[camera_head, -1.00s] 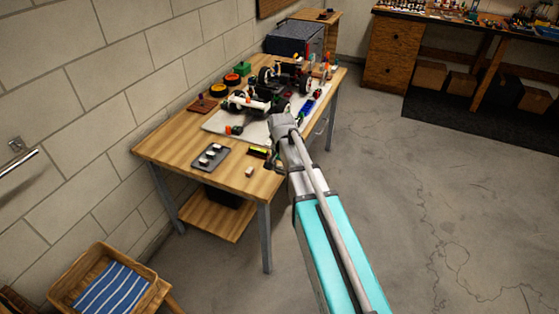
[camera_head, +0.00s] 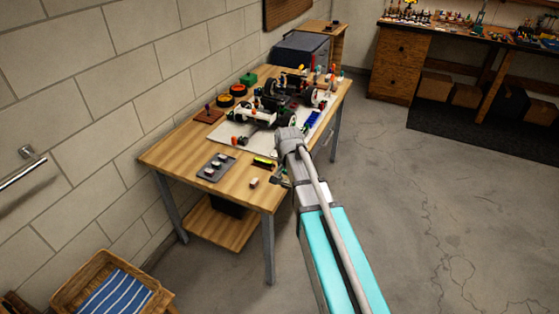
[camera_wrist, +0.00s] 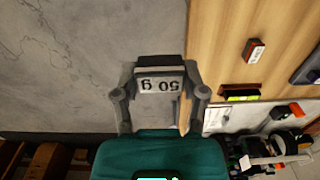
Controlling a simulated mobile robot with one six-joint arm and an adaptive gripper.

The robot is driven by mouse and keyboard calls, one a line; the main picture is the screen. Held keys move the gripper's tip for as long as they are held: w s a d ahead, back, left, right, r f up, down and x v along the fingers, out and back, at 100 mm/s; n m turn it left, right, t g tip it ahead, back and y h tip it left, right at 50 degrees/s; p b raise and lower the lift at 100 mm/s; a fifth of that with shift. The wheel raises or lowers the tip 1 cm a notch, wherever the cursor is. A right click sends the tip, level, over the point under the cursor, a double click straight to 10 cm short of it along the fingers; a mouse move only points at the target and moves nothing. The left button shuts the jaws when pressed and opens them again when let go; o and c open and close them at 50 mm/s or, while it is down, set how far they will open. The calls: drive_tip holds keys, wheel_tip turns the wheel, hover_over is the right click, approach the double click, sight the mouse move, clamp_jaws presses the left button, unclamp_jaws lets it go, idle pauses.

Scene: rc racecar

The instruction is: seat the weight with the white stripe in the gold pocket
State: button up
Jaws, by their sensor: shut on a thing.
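My gripper (camera_wrist: 160,98) is shut on a dark block (camera_wrist: 160,66) with a pale face marked "50 g", upside down in the wrist view. Whether this weight bears a white stripe cannot be told. In the head view my gripper (camera_head: 280,181) is small and partly hidden by my arm at the table's near right edge. The wrist view shows floor and the table edge beyond the held weight. A dark tray (camera_head: 216,168) with several pale-topped pieces lies on the table. I cannot make out the gold pocket.
The wooden table (camera_head: 180,158) carries a toy racecar (camera_head: 262,117) on a white mat. A small block (camera_head: 253,183) lies near the front edge, and a yellow-green display (camera_wrist: 241,94) lies near my gripper. The blue-lined basket (camera_head: 115,291) stands at lower left.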

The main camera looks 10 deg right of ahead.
drive_tip(key=shift+r+p, duration=0.9)
drive_tip(key=shift+r, duration=0.1)
drive_tip(key=shift+d+f, duration=0.1)
